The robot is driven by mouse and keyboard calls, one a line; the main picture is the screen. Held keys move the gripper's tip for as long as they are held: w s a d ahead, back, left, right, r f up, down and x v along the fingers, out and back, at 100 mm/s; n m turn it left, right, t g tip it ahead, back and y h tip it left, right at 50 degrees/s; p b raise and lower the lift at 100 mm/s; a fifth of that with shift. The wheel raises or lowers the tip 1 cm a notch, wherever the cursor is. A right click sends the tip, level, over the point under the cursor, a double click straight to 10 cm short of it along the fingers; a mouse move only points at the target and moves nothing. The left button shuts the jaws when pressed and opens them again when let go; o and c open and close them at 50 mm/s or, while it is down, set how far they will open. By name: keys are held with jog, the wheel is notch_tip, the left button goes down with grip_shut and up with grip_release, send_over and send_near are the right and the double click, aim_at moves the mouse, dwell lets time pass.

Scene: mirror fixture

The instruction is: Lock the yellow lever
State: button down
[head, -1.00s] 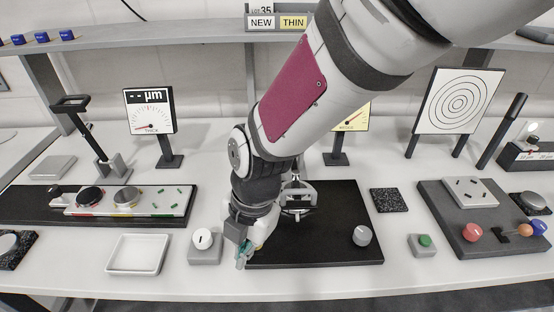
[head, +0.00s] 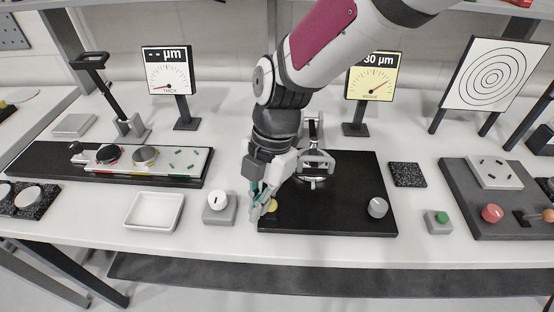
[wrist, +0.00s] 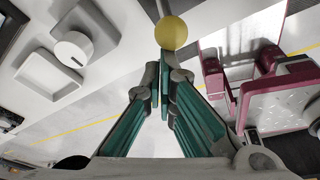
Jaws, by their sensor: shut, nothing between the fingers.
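The yellow lever's round knob (head: 271,206) shows at the left front of the black plate (head: 330,222). In the wrist view the yellow knob (wrist: 173,33) is just beyond my fingertips, and most of its lever is hidden. My gripper (head: 258,206) points down beside the knob at the plate's left edge. In the wrist view my gripper's (wrist: 165,75) teal-padded fingers converge with nothing held. Whether they touch the lever I cannot tell. A silver mirror fixture (head: 314,160) stands behind my wrist, partly hidden.
A grey box with a white knob (head: 219,207) and a white tray (head: 154,211) lie left of my gripper. A grey knob (head: 377,207) is on the plate's right side. A green button box (head: 438,221) is further right. A yellow gauge (head: 373,80) stands behind.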

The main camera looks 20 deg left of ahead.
jog(key=w+a+r+g+h+b, duration=0.1)
jog(key=w+g+b, duration=0.4)
jog(key=w+g, duration=0.1)
jog(key=shift+a+m+g, duration=0.25)
jog(key=shift+m+g, duration=0.05)
jog(key=shift+g, duration=0.1)
jog(key=shift+w+r, duration=0.1)
jog(key=shift+r, duration=0.1)
jog(key=shift+r, duration=0.65)
